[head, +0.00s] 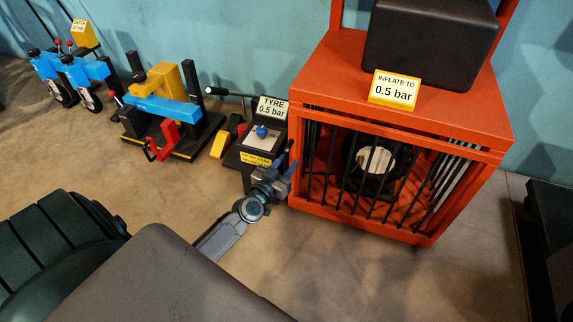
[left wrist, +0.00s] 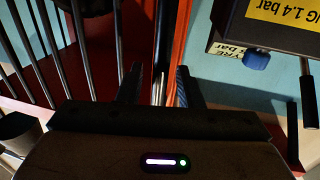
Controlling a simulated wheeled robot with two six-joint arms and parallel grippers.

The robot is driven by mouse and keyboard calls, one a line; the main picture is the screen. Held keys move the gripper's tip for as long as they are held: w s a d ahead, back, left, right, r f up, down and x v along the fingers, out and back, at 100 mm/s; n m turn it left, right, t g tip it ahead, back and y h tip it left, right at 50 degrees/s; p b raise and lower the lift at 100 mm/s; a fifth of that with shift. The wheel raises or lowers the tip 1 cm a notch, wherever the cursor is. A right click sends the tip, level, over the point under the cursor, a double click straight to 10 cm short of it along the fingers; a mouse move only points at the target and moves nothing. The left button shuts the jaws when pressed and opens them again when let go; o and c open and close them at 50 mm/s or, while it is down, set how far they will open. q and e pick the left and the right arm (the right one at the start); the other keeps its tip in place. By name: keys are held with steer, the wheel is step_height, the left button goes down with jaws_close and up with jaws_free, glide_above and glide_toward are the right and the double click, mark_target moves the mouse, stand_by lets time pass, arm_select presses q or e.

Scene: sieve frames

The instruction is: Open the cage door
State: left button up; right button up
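The orange cage (head: 402,136) stands at the right in the head view, with black bars across its front. The barred cage door (head: 385,190) looks shut across the front, and a dark wheel with a pale centre (head: 374,160) sits behind the bars. My left gripper (head: 285,174) is at the cage's front left edge. In the left wrist view its two dark fingers (left wrist: 160,88) are apart, with an orange upright edge (left wrist: 178,45) in line with the gap. Whether they touch it, I cannot tell. My right gripper is not in view.
A tyre gauge box (head: 262,140) with a blue knob stands just left of the cage. A yellow, blue and red machine (head: 165,105) stands further left. A black box (head: 430,42) and a yellow sign (head: 394,89) sit on the cage top. Floor in front is clear.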

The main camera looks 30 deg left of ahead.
arm_select(q)
steer(key=shift+w, duration=0.3)
jaws_close()
steer(key=shift+s, duration=0.2)
